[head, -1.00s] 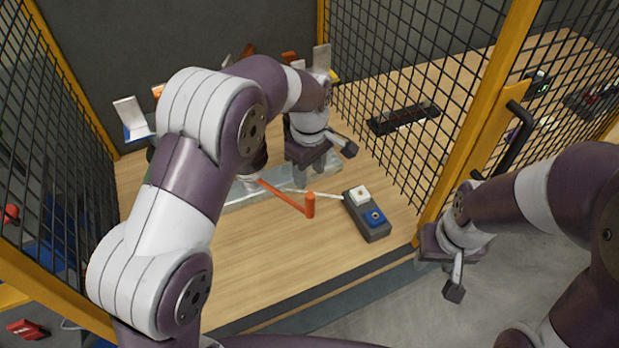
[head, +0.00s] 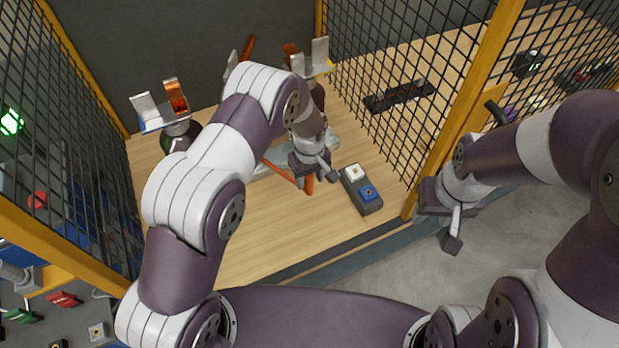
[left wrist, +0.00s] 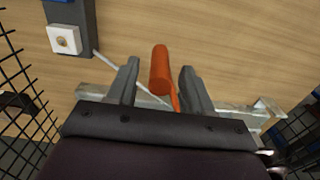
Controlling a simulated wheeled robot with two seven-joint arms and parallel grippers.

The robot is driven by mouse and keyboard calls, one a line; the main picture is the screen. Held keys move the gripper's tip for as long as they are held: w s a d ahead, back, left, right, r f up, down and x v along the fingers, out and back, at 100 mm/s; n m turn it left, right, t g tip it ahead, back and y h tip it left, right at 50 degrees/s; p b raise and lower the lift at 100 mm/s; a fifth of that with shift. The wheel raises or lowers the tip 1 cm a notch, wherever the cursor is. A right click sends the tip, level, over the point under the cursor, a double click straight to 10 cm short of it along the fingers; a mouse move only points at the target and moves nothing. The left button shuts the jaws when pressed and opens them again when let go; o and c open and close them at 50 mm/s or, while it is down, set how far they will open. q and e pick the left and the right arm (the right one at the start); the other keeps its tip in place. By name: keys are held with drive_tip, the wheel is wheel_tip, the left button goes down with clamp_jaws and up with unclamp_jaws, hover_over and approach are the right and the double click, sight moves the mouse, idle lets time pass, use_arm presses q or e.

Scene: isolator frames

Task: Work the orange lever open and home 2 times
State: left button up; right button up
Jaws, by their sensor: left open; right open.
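The orange lever (head: 276,171) lies low over the wooden table, with its upright orange handle at the near end. In the head view my left gripper (head: 307,184) is over that handle and hides part of it. In the left wrist view the lever's handle (left wrist: 160,70) stands between the two open fingers of my left gripper (left wrist: 158,80), with a gap on each side. The lever's pivot end is hidden by my arm in the head view. My right gripper (head: 450,222) is open and empty, outside the mesh fence at the right.
A grey box with a white and a blue button (head: 361,190) sits on the table just right of my left gripper. Mesh fences (head: 375,60) with yellow posts stand on both sides. A black strip (head: 400,95) lies beyond the right fence. The table's front is clear.

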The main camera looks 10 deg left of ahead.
use_arm(q)
drive_tip(key=shift+f, duration=1.45)
use_arm(e)
drive_tip(key=shift+r, duration=0.3)
